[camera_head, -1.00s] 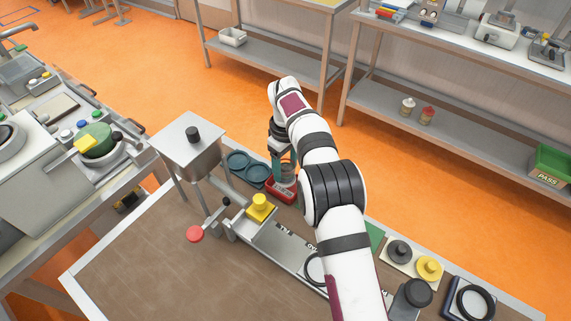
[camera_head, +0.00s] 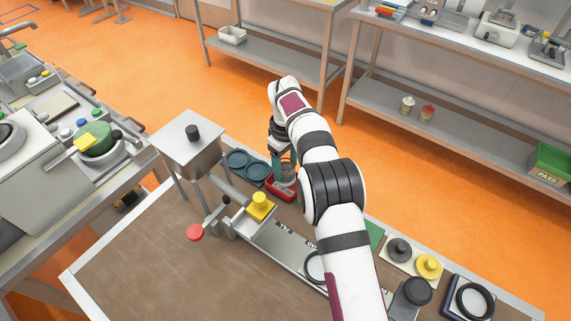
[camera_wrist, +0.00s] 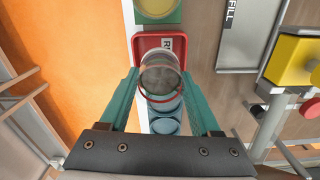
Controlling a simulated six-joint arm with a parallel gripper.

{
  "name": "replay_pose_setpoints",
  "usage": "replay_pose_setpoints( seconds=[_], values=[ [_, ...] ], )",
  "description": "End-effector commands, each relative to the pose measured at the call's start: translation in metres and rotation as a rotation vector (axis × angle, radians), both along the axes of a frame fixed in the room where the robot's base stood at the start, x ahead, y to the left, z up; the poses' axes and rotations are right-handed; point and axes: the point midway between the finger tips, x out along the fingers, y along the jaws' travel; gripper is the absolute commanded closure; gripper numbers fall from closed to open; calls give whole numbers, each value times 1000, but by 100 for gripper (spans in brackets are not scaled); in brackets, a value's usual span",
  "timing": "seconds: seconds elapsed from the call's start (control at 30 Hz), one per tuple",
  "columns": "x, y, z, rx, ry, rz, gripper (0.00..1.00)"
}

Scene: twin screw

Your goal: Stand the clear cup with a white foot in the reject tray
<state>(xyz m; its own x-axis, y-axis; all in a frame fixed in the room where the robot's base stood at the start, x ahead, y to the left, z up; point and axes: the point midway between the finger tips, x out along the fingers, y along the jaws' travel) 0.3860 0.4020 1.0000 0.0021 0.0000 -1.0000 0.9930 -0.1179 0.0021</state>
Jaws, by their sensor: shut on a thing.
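My gripper (camera_wrist: 160,74) has teal fingers shut on a clear cup (camera_wrist: 163,80) from both sides. The cup is over the red reject tray (camera_wrist: 141,44), whose white label is partly covered by it. In the head view my gripper (camera_head: 281,166) and the cup are low at the red tray (camera_head: 270,186), partly behind my arm. The cup looks roughly upright. I cannot tell whether its base touches the tray floor. Its foot colour is not clear in either view.
A teal holder (camera_head: 238,170) with round recesses lies just left of the red tray. A hopper stand (camera_head: 187,145) and a yellow block (camera_head: 260,207) are nearby. A green pad (camera_head: 375,236) lies right of my arm. The brown bench top (camera_head: 165,255) is clear at front left.

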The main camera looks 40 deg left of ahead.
Motion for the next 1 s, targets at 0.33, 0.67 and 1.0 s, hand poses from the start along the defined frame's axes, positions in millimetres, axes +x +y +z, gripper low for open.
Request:
replay_pose_setpoints(
  seconds=[0.33, 0.67, 1.0],
  values=[
    [0, 0, -9, -1, 1, 0, 92],
    [0, 0, -21, 0, 1, 0, 92],
    [0, 0, -33, 0, 1, -1, 92]
  ],
)
